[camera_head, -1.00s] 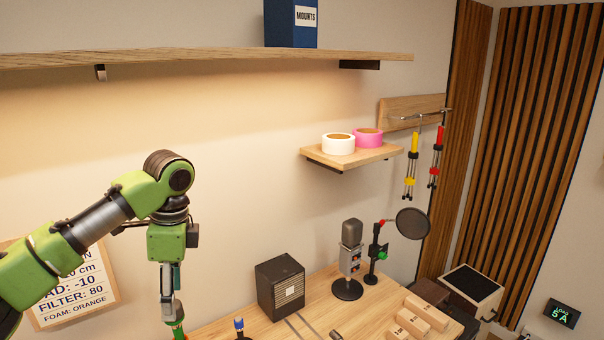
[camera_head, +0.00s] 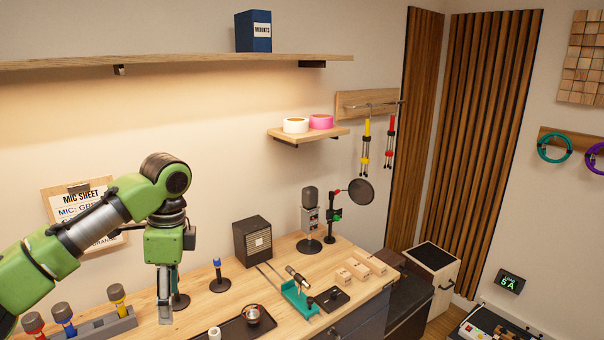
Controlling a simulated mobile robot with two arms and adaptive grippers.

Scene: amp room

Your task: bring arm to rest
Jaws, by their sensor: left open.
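My left arm comes in from the left, its green and grey links bent at the elbow. My left gripper (camera_head: 165,310) points straight down above the left part of the wooden desk (camera_head: 195,300). It is seen edge-on, its jaws are apart, and nothing shows between them. A dark stand with a round base is partly hidden just behind it. My right gripper is not in view.
A rack (camera_head: 105,326) with several microphones stands left of the gripper. A dark tray (camera_head: 232,329) with a small metal item, a blue-topped stand (camera_head: 219,276), a teal holder (camera_head: 299,297) and a speaker (camera_head: 252,240) stand to the right. A shelf (camera_head: 200,61) runs above.

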